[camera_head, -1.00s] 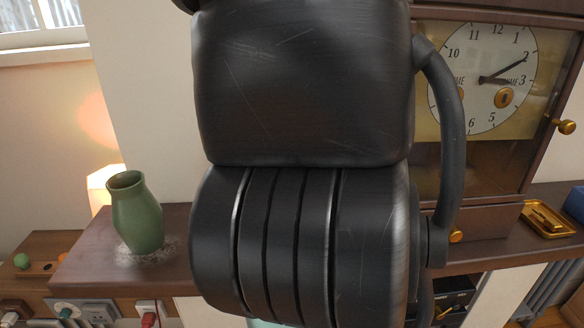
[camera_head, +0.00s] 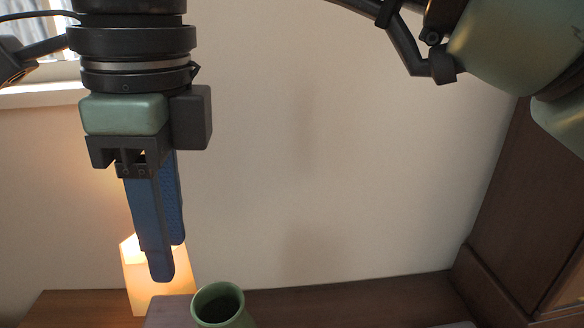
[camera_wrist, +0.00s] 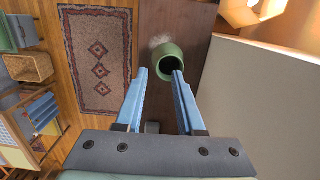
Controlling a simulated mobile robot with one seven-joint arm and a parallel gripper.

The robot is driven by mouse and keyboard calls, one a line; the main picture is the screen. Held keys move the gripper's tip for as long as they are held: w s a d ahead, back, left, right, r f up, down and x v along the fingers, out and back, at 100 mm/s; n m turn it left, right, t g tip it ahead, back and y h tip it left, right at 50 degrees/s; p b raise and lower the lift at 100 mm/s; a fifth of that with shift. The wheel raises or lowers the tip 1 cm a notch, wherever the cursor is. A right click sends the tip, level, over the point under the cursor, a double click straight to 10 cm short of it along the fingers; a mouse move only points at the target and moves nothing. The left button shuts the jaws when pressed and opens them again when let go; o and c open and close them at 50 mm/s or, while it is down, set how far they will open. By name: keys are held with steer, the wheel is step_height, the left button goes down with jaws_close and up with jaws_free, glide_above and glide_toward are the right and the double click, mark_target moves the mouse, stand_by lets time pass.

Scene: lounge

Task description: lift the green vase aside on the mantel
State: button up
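The green vase (camera_head: 222,305) stands at the bottom edge of the head view, where only its rim and upper neck show. In the wrist view the vase (camera_wrist: 172,65) shows its round dark mouth beyond the fingertips, toward the right finger. The wooden mantel (camera_head: 340,306) runs along the bottom, and it also shows in the wrist view (camera_wrist: 190,22). My gripper (camera_head: 168,260) points down with blue fingers, above and left of the vase in the head view. In the wrist view my gripper (camera_wrist: 159,73) is open with nothing between its fingers.
A glowing lamp (camera_head: 143,285) stands behind the fingers at left. A dark wooden case (camera_head: 540,210) rises at the right. A pale wall (camera_head: 330,170) stands behind. A pale patch (camera_wrist: 159,41) marks the mantel beside the vase. A patterned rug (camera_wrist: 98,60) lies on the floor.

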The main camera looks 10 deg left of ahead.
steer(key=d+f+h, duration=0.1)
steer(key=d, duration=0.1)
glide_above(215, 324)
steer(key=f, duration=0.6)
steer(key=shift+a+p, duration=0.25)
steer(key=shift+p, duration=0.15)
steer(key=shift+d+f+p, duration=0.15)
steer(key=shift+f+p, duration=0.3)
steer(key=shift+f, duration=1.05)
steer(key=shift+d+f+p, duration=0.1)
steer(key=shift+f+p, duration=0.35)
steer(key=shift+f, duration=1)
steer(key=shift+w, duration=0.1)
jaws_close()
